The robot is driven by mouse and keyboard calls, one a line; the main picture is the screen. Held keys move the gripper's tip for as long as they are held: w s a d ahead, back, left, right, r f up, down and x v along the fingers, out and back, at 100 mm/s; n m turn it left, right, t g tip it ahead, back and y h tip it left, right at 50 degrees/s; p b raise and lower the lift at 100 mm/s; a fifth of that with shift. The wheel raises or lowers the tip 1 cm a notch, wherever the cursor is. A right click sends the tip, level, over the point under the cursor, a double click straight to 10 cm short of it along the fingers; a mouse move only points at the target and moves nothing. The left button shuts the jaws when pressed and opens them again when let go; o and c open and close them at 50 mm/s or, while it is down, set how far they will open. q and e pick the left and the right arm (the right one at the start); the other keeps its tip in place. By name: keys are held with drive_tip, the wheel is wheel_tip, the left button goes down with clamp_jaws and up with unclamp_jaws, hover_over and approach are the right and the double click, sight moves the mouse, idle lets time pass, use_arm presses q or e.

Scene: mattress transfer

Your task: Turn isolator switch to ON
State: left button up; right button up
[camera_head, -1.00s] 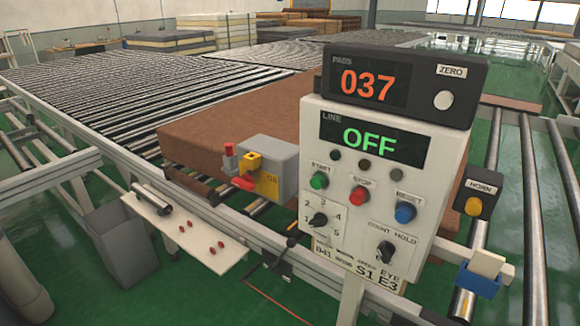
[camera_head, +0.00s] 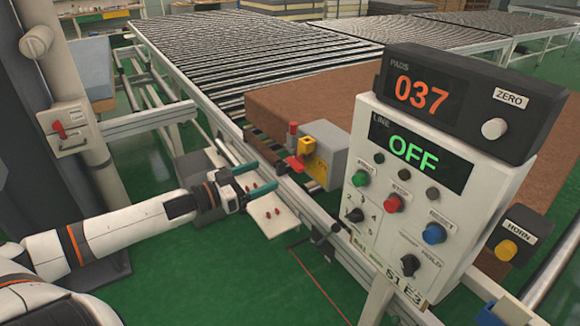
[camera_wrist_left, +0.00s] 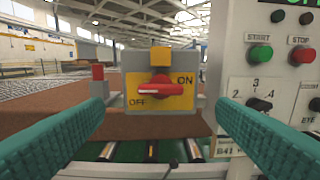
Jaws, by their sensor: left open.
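The isolator switch is a grey box (camera_head: 330,143) with a yellow plate and a red handle (camera_head: 297,166), beside the conveyor. In the left wrist view the red handle (camera_wrist_left: 161,90) lies about level, between OFF at lower left and ON at upper right on the yellow plate (camera_wrist_left: 176,102). My left gripper (camera_head: 262,176) is open and empty, its teal fingers pointing at the switch from the left. In the wrist view the fingers (camera_wrist_left: 160,103) stand wide on either side of the box, apart from the handle. My right gripper is not in view.
The control panel (camera_head: 420,195) reads 037 and OFF, close to the right of the switch. A white shelf (camera_head: 272,222) with red knobs sits below my left gripper. A brown mattress (camera_head: 290,100) lies behind the switch. A post at left carries another red-lever box (camera_head: 66,112).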

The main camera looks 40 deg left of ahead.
sight(291, 165)
use_arm(q)
drive_tip(key=shift+p+x, duration=0.7)
drive_tip(key=shift+x, duration=3.8)
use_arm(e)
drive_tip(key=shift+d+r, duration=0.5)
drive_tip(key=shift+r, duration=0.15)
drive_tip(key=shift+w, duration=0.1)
use_arm(q)
drive_tip(key=c, duration=1)
